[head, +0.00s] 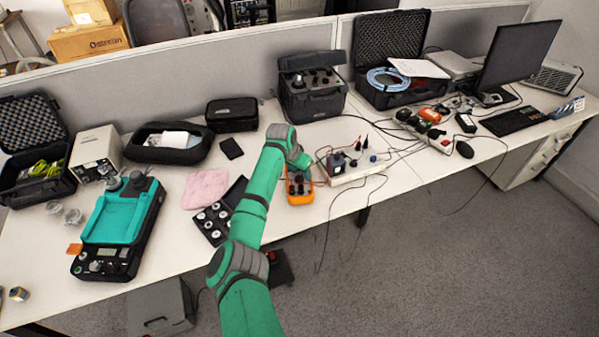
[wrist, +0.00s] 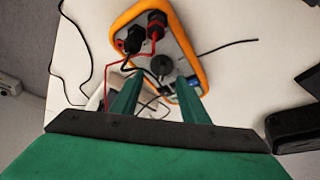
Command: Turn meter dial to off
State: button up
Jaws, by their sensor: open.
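The meter (head: 300,197) is orange-edged with a grey face and lies near the front edge of the white table, partly hidden by my arm in the head view. In the wrist view the meter (wrist: 197,62) shows its round dark dial (wrist: 161,66) and red and black plugs (wrist: 156,22) with leads. My gripper (wrist: 158,78) is open, its two green fingers on either side of the dial in that view. I cannot tell whether the fingertips touch the dial or the meter face. In the head view my gripper is mostly hidden behind my own arm.
An open black case of round weights (head: 213,218) lies left of the meter, with a pink cloth (head: 205,188) behind it. A white power strip (head: 350,170) and loose cables lie to the right. A black toolbox-like unit (head: 312,100) stands behind. Some bare table lies between them.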

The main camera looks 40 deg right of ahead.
jog(key=shift+c, duration=0.2)
grip_shut()
jog(key=shift+s+f, duration=0.1)
